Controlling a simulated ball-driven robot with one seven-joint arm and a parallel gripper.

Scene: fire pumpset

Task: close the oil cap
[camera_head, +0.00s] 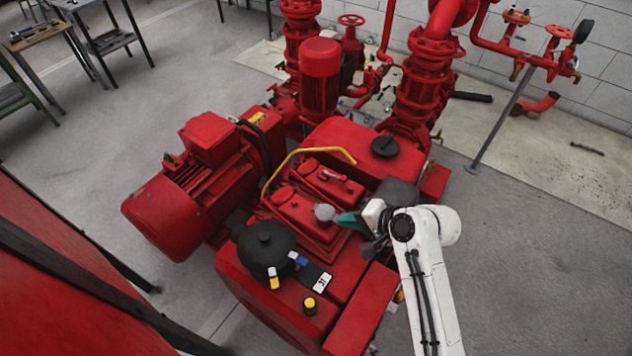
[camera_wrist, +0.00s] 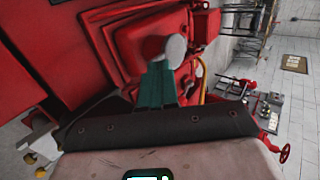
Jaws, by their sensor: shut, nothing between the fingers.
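The oil cap (camera_head: 325,212) is a small light grey round piece on the red engine block of the pumpset. In the wrist view it shows as a pale disc (camera_wrist: 175,51), which looks tilted, beside a darker grey round part (camera_wrist: 152,47). I cannot tell how far open the cap stands. My gripper (camera_head: 340,217) has teal fingers and comes in from the right, its tips right beside the cap. In the wrist view the fingers (camera_wrist: 158,68) are together and empty, their tips just below the disc. I cannot tell whether they touch it.
A black round tank lid (camera_head: 266,245) stands at the front left of the pumpset, and a smaller black cap (camera_head: 385,146) sits behind. A yellow pipe (camera_head: 300,152) arches over the engine block. A red motor (camera_head: 190,195) stands at left. Grey floor is open at right.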

